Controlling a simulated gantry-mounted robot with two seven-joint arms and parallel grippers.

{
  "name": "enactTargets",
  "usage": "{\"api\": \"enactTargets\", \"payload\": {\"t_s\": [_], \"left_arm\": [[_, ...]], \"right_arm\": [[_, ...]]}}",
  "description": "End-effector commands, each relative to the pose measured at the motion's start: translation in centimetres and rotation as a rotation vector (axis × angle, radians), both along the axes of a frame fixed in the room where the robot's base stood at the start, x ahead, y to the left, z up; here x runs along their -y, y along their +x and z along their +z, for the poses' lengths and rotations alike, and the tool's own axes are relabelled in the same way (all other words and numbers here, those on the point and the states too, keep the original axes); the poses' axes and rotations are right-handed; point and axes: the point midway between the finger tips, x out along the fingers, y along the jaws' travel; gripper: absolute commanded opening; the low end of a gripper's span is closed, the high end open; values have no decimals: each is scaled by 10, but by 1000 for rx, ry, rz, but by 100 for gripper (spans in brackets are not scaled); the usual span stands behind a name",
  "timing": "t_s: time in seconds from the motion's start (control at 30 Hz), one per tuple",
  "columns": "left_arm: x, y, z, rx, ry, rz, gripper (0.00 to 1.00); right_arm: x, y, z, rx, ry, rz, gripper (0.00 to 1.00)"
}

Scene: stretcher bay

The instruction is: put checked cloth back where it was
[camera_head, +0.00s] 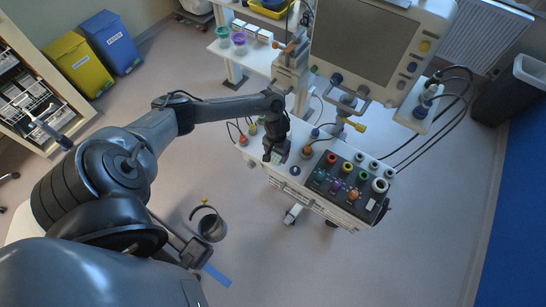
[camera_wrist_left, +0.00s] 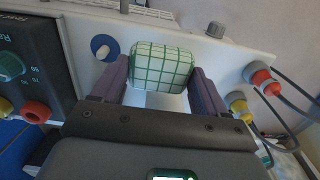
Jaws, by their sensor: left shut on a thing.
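The checked cloth (camera_wrist_left: 161,66), white with green lines and folded into a small block, sits between the fingers of my left gripper (camera_wrist_left: 163,88) in the left wrist view. The gripper is shut on it, with a finger on either side. In the head view my left gripper (camera_head: 277,155) points down over the left part of the white equipment unit (camera_head: 330,202). The cloth is mostly hidden by the gripper there. Whether it touches the white surface below, I cannot tell. My right gripper is not in view.
A dark panel with coloured knobs (camera_head: 348,186) is right of my left gripper. A monitor (camera_head: 366,40) stands behind, with cables on its right. Coloured connectors (camera_wrist_left: 262,79) and a blue round knob (camera_wrist_left: 104,47) flank the cloth. A trolley with cups (camera_head: 240,38) is behind.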

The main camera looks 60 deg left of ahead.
Motion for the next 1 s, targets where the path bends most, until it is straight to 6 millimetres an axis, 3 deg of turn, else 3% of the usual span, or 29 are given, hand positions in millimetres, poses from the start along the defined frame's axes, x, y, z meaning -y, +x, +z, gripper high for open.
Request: {"api": "enactTargets", "payload": {"t_s": [0.2, 0.33, 0.6, 1.0], "left_arm": [[-17, -4, -11, 0, -1, 0, 49], [-18, -5, -17, 0, -2, -1, 49], [-18, -4, -48, 0, -1, 0, 49], [-18, -4, -52, 1, 0, -1, 49]], "right_arm": [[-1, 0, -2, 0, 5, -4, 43], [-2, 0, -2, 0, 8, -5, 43], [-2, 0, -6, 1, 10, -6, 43], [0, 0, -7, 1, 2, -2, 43]]}}
